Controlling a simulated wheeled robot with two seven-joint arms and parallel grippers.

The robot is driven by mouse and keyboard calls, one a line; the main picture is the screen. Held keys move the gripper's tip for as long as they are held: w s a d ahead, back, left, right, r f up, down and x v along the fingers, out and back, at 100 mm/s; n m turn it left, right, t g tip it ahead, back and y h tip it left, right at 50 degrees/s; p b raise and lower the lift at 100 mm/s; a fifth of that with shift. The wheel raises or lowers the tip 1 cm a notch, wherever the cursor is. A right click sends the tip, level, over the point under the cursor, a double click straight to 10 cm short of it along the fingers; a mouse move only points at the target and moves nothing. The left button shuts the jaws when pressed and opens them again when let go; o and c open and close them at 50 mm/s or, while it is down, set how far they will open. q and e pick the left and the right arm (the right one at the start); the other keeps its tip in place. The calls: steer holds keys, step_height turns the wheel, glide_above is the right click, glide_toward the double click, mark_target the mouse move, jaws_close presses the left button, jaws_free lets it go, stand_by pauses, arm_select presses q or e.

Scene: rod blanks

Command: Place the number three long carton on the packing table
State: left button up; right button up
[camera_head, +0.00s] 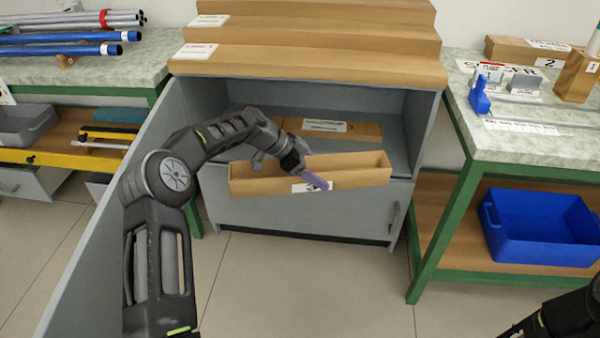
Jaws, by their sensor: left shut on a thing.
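My left gripper (313,176) is shut on the near wall of a long, narrow, open-topped brown carton (255,186). The carton is held roughly level in front of the open grey cabinet. A white label on its near side is partly covered by a purple finger, so its number is hard to read. The green-framed table at the right (553,116) has a speckled top and a sign partly hidden by items; I cannot tell for sure that it is the packing table. Only a dark part of my right arm shows at the bottom right.
Another labelled carton (325,128) lies on the cabinet shelf (245,96). A carton marked 2 (522,50), a blue fixture (479,98) and a wooden block (576,77) stand on the right table. A blue bin (545,236) sits below. Rods (62,50) lie on the left bench.

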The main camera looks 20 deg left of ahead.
arm_select(q)
steer(key=s+d+r+n+t+y+p, duration=0.25)
steer(key=d+r+n+p, duration=0.45)
steer(key=r+p, duration=0.55)
steer(key=s+a+r+n+t+y+p, duration=0.2)
steer(key=s+a+r+n+y+p, duration=0.1)
steer(key=s+p, duration=0.5)
steer(key=shift+s+r+n+y+p, duration=0.3)
steer(key=shift+s+r+n+y, duration=0.55)
steer(key=shift+n+y, duration=0.3)
steer(key=shift+f, duration=0.1)
